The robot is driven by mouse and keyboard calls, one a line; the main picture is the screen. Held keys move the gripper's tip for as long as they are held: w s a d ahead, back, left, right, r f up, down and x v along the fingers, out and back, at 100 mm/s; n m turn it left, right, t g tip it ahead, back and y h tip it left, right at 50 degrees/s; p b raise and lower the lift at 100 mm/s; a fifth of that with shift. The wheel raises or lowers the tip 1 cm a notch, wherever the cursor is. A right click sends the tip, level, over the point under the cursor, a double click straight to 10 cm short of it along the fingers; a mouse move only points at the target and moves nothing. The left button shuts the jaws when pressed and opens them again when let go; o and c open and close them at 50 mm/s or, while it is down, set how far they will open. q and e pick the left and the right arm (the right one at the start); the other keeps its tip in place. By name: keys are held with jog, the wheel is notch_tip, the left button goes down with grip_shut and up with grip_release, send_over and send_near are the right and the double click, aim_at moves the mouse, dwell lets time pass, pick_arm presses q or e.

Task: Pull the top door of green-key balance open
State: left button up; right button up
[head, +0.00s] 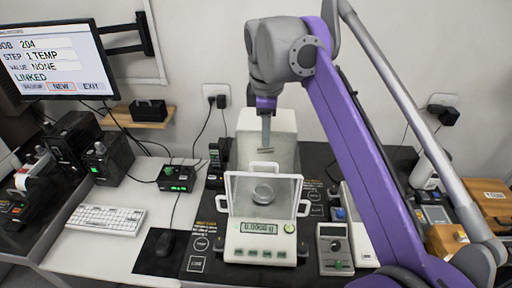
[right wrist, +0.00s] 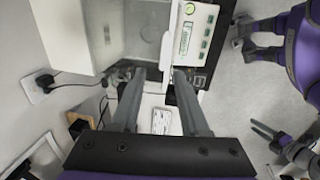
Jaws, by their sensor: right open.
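The green-key balance (head: 260,246) stands on a dark mat in the middle of the head view, with a lit display and a round green key (head: 289,228). Its clear glass chamber has a pale frame, and a round pan (head: 263,193) shows inside. A white handle (head: 264,165) stands at the chamber's top edge; how far the top door is open I cannot tell. My right gripper (head: 266,148) points down above and behind this handle, apart from it in the head view. Its fingers (right wrist: 160,80) are open and empty. What seems my left gripper (right wrist: 264,130) shows small in the right wrist view.
A tall pale housing (head: 285,130) stands behind the chamber. A handheld meter (head: 335,250) lies close at the balance's right. A mouse (head: 165,243), keyboard (head: 103,218) and small black box (head: 177,178) are at the left. Wooden boxes (head: 490,197) stand far right.

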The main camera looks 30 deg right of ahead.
aim_at(266, 165)
pick_arm(q)
jog(key=shift+s+a+f+b, duration=0.1)
jog(key=shift+s+f+b, duration=0.55)
jog(key=shift+f, duration=0.25)
pick_arm(e)
jog(key=f, duration=0.6)
jog(key=w+d+f, duration=0.1)
jog(key=f, duration=0.3)
jog(key=shift+f, duration=0.1)
jog(key=shift+a, duration=0.1)
grip_shut()
